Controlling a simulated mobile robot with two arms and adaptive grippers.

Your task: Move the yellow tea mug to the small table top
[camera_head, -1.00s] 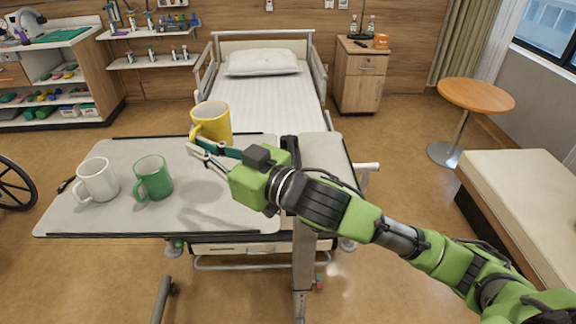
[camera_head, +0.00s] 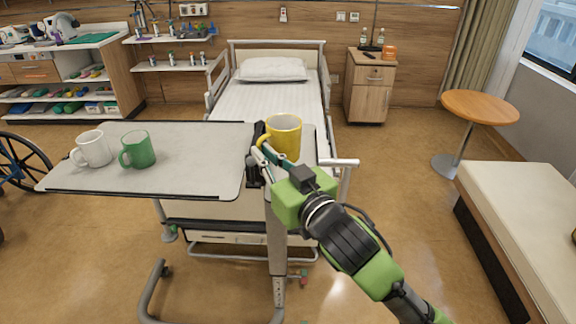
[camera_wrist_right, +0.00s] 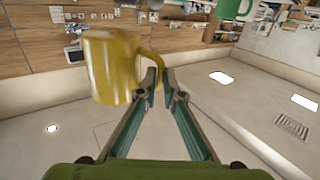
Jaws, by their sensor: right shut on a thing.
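The yellow mug (camera_head: 287,140) is upright, held by its handle in my right gripper (camera_head: 262,153). In the right wrist view the fingers (camera_wrist_right: 158,80) close on the handle, and the mug (camera_wrist_right: 112,70) hangs beside them. In the head view the mug overlaps the small right-hand top (camera_head: 309,150) of the overbed table, past the dark divider. It appears raised; the exact gap under it cannot be told. My gripper and arm cover part of this small top. My left gripper is not in view.
A white mug (camera_head: 94,149) and a green mug (camera_head: 138,150) stand on the overbed table's large left top (camera_head: 200,165). The bed (camera_head: 268,98) lies behind. A round wooden table (camera_head: 480,106) stands apart at right, near a padded bench (camera_head: 525,200).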

